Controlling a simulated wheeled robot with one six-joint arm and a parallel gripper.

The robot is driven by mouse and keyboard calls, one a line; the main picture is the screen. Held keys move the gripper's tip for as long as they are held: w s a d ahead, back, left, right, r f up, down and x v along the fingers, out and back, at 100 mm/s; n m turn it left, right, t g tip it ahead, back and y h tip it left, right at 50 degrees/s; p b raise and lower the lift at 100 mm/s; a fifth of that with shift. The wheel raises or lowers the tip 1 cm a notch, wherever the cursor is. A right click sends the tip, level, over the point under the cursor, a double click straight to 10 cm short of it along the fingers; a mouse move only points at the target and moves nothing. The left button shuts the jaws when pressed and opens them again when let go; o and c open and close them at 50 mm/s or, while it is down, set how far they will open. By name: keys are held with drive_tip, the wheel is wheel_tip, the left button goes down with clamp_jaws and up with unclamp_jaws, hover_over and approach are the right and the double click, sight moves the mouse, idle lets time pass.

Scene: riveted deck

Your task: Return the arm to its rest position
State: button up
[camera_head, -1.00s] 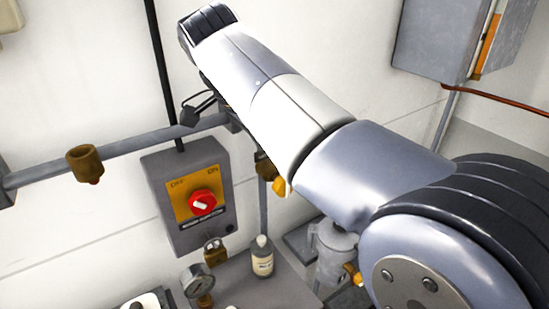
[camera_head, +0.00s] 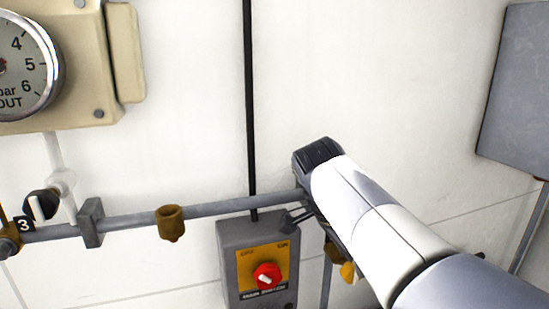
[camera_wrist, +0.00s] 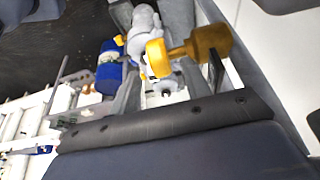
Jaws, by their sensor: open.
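My arm (camera_head: 372,220) reaches up and left from the lower right corner in the head view. My gripper (camera_head: 292,217) shows only as small dark fingers beside the arm's end, just above the switch box; the rest is hidden behind the arm. In the wrist view my gripper (camera_wrist: 172,88) has its two grey fingers apart. Brass and yellow fittings (camera_wrist: 205,45) show around and behind the fingers; I see nothing clearly held between them.
A grey switch box (camera_head: 235,285) with a red knob (camera_head: 267,276) is on the white wall. A pipe (camera_head: 225,206) with a brass fitting (camera_head: 171,222) runs along it. A pressure gauge (camera_head: 22,70) is upper left, a grey cabinet (camera_head: 520,95) right.

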drive_tip(key=x, duration=0.3)
drive_tip(key=shift+d, duration=0.1)
drive_tip(key=shift+r+y+p, duration=0.1)
drive_tip(key=shift+y+p, duration=0.3)
drive_tip(key=shift+d+g+y, duration=0.1)
drive_tip(key=shift+g+y, duration=0.2)
drive_tip(key=shift+y, duration=0.1)
